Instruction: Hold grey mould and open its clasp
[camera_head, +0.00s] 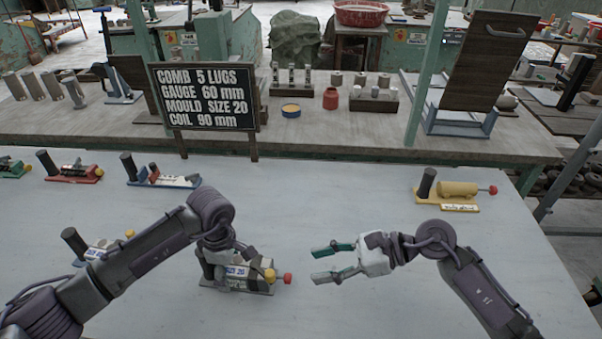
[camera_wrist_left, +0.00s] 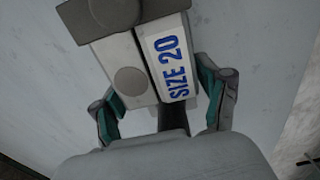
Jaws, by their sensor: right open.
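The grey mould (camera_head: 240,285) lies on the near table with a blue "SIZE 20" label, a yellow knob (camera_head: 269,275) and a red knob (camera_head: 288,278) at its right end. My left gripper (camera_head: 214,272) is low over its left end. In the left wrist view, its teal-padded fingers (camera_wrist_left: 163,105) stand apart on either side of the mould (camera_wrist_left: 128,60) and a dark post (camera_wrist_left: 172,119); neither finger closes on the post. My right gripper (camera_head: 325,263) is open and empty, to the right of the red knob. My left arm hides part of the mould.
Another mould (camera_head: 95,250) sits left of my left arm. Red (camera_head: 75,173), blue (camera_head: 160,178) and yellow (camera_head: 450,193) moulds stand along the far side. A black sign (camera_head: 205,97) reads "MOULD SIZE 20".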

